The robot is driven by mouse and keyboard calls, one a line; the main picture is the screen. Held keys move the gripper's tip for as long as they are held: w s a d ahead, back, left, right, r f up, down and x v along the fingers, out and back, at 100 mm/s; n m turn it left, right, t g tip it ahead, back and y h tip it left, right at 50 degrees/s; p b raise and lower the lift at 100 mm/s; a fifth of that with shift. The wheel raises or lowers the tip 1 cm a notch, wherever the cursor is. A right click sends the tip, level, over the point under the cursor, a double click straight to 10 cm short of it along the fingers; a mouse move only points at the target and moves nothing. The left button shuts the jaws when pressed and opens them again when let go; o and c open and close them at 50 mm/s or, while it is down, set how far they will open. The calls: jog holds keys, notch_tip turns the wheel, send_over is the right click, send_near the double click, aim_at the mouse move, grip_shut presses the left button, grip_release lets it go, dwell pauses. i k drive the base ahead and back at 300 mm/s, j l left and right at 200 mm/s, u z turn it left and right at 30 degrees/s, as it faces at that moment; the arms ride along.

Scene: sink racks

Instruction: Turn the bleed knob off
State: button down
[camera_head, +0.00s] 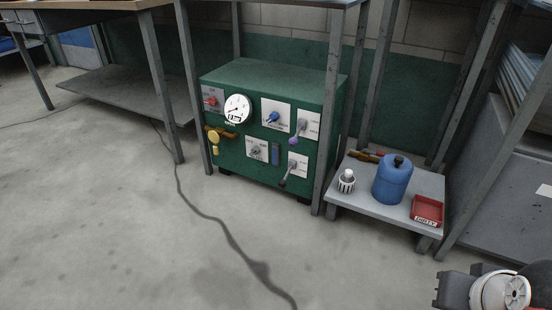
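A green cabinet (270,76) stands on the floor under a bench, its front carrying several controls. There is a red knob (211,101) at upper left, a blue knob (273,117) at upper middle and a grey knob (256,151) at lower middle. A purple-tipped lever (298,132) and a dark-tipped lever (288,175) are on the right. The plate labels are too small to read, so I cannot tell which is the bleed knob. Part of my arm end (490,290) shows at the lower right corner, well apart from the cabinet. Its fingers cannot be made out clearly.
A round white gauge (238,108) and yellow valve handle (214,140) are also on the front. Bench legs (332,120) stand close by. A low shelf (375,205) at right holds a blue canister (393,180) and red tray (428,209). The floor in front is clear except a dark line.

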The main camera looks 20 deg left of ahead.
aim_at(255, 151)
jog(key=u, duration=1.25)
jog(key=i+j+z, duration=0.1)
jog(key=i+j, duration=0.15)
jog(key=i, duration=0.2)
jog(key=i+j+z, duration=0.1)
jog(key=i+j, duration=0.2)
jog(key=i, duration=0.15)
